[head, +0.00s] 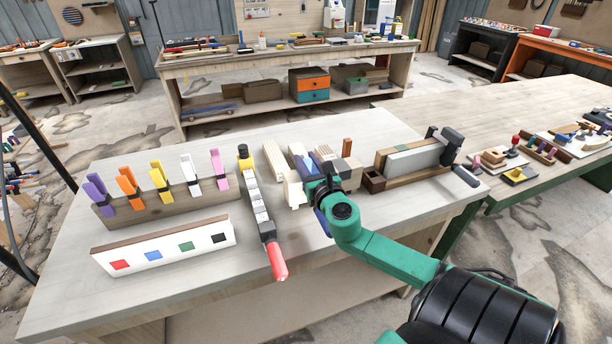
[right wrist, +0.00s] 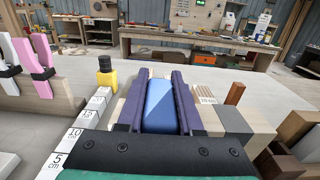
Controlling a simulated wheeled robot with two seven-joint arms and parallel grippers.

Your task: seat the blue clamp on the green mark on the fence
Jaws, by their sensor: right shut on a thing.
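The fence (head: 205,233) is a long white-faced board at the table's front left. It carries red, blue, green and black squares; the green mark (head: 186,246) is third from the left. My right gripper (head: 316,188) is over the right-centre of the table, well right of the fence. In the right wrist view its dark purple fingers are shut on a blue piece, which I take as the blue clamp (right wrist: 160,105). Only its smooth blue top face shows, so its jaws are hidden. My left gripper is not in view.
A wooden rack (head: 150,210) behind the fence holds several upright clamps in purple, orange, yellow, white and pink. Wood blocks (head: 275,160) and a vise (head: 415,158) stand nearby.

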